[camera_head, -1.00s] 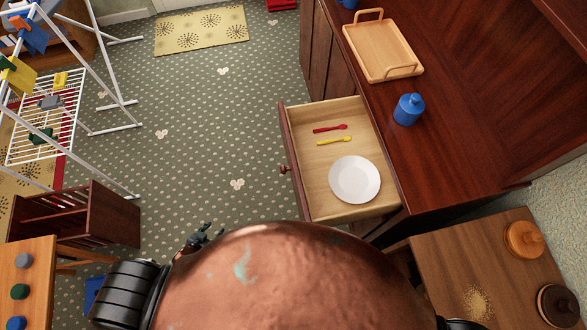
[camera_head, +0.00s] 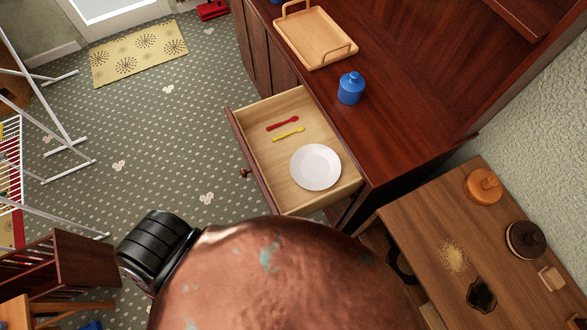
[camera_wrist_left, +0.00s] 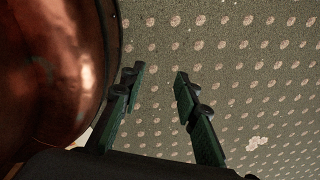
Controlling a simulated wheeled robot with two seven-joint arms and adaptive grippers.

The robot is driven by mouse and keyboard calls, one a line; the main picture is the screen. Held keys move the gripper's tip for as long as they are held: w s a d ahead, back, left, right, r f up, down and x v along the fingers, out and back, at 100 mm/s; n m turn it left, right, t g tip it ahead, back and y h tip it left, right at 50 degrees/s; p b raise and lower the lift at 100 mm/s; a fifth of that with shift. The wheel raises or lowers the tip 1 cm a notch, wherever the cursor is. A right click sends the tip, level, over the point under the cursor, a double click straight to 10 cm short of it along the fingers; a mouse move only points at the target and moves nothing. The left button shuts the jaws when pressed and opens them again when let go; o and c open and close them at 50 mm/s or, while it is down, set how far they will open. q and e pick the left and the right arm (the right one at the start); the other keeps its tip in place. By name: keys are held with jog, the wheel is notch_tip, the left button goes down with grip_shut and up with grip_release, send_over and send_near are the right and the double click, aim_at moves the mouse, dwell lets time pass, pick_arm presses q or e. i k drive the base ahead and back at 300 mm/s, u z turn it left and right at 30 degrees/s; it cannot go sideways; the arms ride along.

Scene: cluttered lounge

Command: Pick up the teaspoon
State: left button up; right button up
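Two small utensils lie in an open drawer (camera_head: 279,176) in the head view: a red one (camera_head: 282,124) and a yellow one (camera_head: 288,134). Both look spoon-like; I cannot tell which is the teaspoon. A white plate (camera_head: 316,167) lies nearer in the same drawer. My left gripper (camera_wrist_left: 158,78) is open and empty over the patterned floor in the left wrist view, well away from the utensils. In the head view only a black part of my left arm shows. My right gripper is not in view.
A large rounded copper surface (camera_head: 285,280) hides the lower middle. The drawer juts from a dark wooden cabinet bearing a tray (camera_head: 312,37) and a blue bottle (camera_head: 350,88). A side table (camera_head: 420,215) stands right, a wooden rack (camera_head: 85,262) left. Floor left of the drawer is clear.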

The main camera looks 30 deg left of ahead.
aim_at(295, 119)
jog(key=z, duration=0.5)
jog(key=k, duration=0.75)
jog(key=u, duration=1.35)
jog(key=i, duration=0.5)
